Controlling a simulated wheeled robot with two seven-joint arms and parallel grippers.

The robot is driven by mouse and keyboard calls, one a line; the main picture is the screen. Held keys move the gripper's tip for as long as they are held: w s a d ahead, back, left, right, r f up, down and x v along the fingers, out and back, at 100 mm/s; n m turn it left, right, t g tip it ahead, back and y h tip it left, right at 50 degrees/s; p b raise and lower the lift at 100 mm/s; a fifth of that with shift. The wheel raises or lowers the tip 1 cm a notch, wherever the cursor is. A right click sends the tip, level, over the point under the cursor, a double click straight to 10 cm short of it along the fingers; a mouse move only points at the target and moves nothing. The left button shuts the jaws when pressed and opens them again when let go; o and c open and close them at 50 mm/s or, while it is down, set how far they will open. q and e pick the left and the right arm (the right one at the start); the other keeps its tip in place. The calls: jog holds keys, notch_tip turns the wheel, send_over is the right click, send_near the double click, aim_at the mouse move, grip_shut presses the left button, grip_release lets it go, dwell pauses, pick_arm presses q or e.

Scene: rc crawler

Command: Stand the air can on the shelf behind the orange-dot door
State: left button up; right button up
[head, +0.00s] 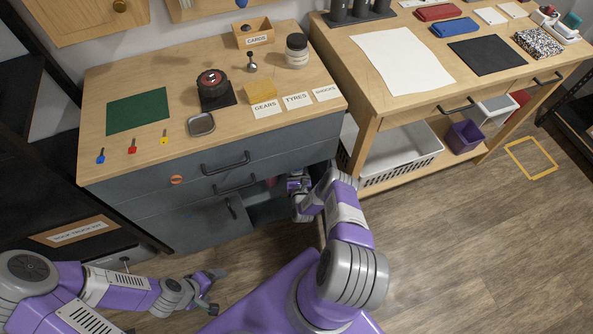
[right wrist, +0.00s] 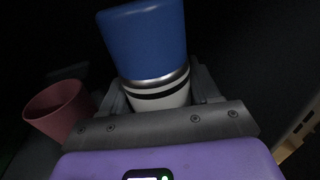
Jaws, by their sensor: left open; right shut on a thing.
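My right gripper (right wrist: 160,105) is shut on the air can (right wrist: 146,45), which has a blue top, a silver ring and a white, dark-banded lower part. In the head view my right wrist (head: 299,186) is at the right part of the cabinet's low opening; the can is hidden there. The orange dot (head: 176,180) is on the grey cabinet's left front. Below it, a grey door panel (head: 200,226) with a dark handle stands left of the dark opening (head: 262,208). My left gripper (head: 212,290) is open and empty, low in front of the cabinet.
A pink cup (right wrist: 60,108) stands left of the can inside the dark space. The cabinet top (head: 150,88) holds a green mat, labels and small parts. A workbench (head: 370,105) with a white basket (head: 405,160) below stands to the right. The floor at right is mostly clear.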

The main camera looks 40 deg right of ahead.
jog(key=shift+w+f, duration=0.1)
jog(key=shift+f, duration=0.6)
pick_arm(q)
jog(key=shift+f, duration=0.45)
pick_arm(e)
jog(key=o, duration=1.2)
